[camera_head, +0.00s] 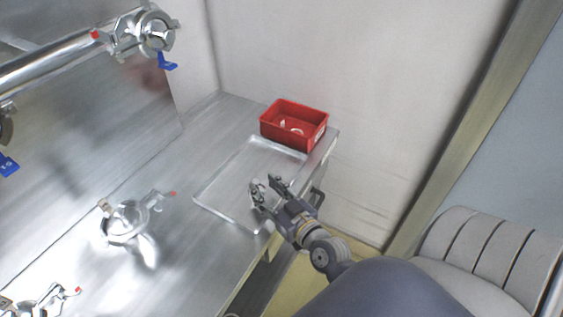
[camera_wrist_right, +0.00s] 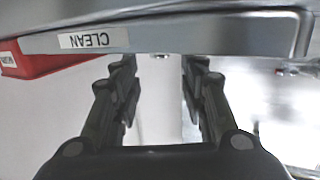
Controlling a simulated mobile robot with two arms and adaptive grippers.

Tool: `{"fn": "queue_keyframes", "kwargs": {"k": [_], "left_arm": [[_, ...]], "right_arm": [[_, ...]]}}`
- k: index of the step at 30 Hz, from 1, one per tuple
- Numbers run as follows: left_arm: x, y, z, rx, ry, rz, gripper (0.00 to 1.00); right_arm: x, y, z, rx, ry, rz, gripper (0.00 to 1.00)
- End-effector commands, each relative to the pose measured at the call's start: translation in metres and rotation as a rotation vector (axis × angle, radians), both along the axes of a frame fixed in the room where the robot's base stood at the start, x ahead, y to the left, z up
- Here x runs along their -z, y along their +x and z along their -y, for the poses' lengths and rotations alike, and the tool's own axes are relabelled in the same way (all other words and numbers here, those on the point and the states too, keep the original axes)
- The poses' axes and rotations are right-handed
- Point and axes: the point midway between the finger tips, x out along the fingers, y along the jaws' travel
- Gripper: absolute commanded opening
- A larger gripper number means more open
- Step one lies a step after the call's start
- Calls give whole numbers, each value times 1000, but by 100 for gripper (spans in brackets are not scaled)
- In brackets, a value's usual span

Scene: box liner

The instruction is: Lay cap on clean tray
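A shallow silver tray (camera_head: 228,184) lies on the metal bench, and its edge with a "CLEAN" label shows in the right wrist view (camera_wrist_right: 200,36). No loose cap lies on it. A round metal piece with a clamp (camera_head: 157,32), perhaps the cap, sits at the end of the pipe at top left. My right gripper (camera_head: 266,185) is at the tray's right front side; I cannot tell its height exactly. In the wrist view its two fingers (camera_wrist_right: 158,66) are apart with nothing held between them. My left gripper is not in view.
A red bin (camera_head: 293,125) with small white things stands behind the tray. A metal ring-shaped clamp (camera_head: 125,222) lies on the bench at left, and another clamp (camera_head: 42,303) is at the lower left corner. A pale wall rises behind the bench.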

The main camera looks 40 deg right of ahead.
Motion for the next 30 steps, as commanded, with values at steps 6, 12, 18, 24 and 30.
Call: {"fn": "queue_keyframes", "kwargs": {"k": [6,12,18,24,30], "left_arm": [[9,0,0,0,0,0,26],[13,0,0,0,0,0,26],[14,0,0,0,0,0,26],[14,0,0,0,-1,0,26],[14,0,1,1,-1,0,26]], "right_arm": [[-2,-39,-2,-2,-2,-2,40],[-6,-61,-2,-2,-1,-1,40],[-8,-71,-3,-2,0,0,40],[-9,-71,-3,-2,0,1,40],[-9,-71,-3,-2,0,1,40]]}}
